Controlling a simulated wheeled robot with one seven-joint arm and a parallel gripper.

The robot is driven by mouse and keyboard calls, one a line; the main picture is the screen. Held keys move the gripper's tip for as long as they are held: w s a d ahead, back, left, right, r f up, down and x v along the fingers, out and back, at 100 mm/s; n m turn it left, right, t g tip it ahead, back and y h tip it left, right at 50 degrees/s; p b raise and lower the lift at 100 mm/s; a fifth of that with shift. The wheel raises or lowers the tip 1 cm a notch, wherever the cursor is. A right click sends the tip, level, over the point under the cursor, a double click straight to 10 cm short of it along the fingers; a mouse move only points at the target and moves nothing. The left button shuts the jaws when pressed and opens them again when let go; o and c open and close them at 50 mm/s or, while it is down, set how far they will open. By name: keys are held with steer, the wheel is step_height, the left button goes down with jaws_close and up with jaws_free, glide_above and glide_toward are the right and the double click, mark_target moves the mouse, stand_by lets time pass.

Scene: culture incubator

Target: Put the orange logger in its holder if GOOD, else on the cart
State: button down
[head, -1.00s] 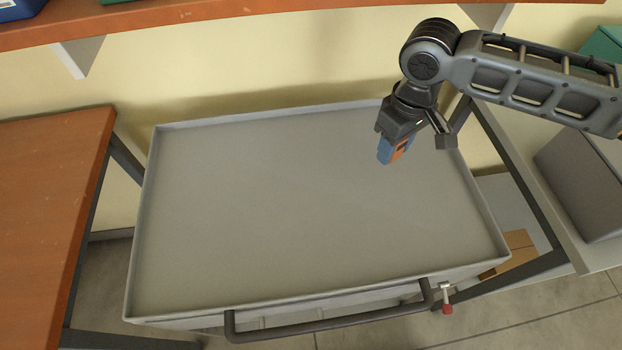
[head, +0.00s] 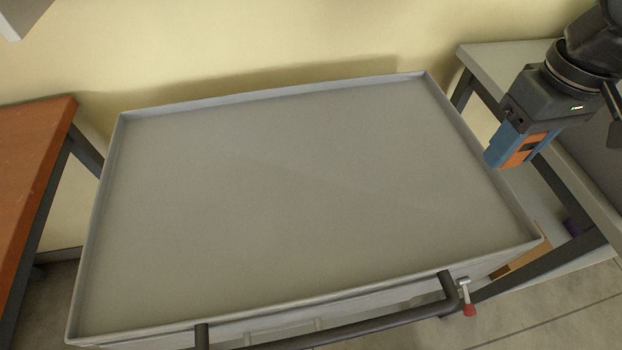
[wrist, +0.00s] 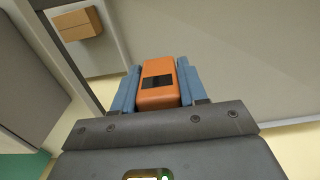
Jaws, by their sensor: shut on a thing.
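My gripper (head: 510,150) is at the right of the head view, over the right edge of the cart. Its blue fingers are shut on the orange logger (head: 523,151), which has a dark display face. In the wrist view the logger (wrist: 158,86) sits between the two blue fingers; its dark screen shows no reading that I can make out. The grey cart (head: 300,205) has a raised rim, and its top is empty. The logger is held above it, not touching it. No logger holder can be made out.
A wooden-topped bench (head: 35,170) stands left of the cart. A grey-topped table (head: 490,62) stands to the right, with a cardboard box (wrist: 80,24) low beside it. The cart's dark handle (head: 370,325) runs along its front, with a red-tipped lever (head: 468,308).

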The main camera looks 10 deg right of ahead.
steer(key=shift+s+d+r, duration=0.1)
steer(key=shift+s+d, duration=0.05)
steer(key=shift+s, duration=0.1)
glide_above(404, 204)
step_height(404, 204, down, 7)
steer(key=shift+f, duration=2.05)
steer(key=shift+f, duration=0.2)
steer(key=c, duration=0.6)
jaws_free()
steer(key=shift+r, duration=0.1)
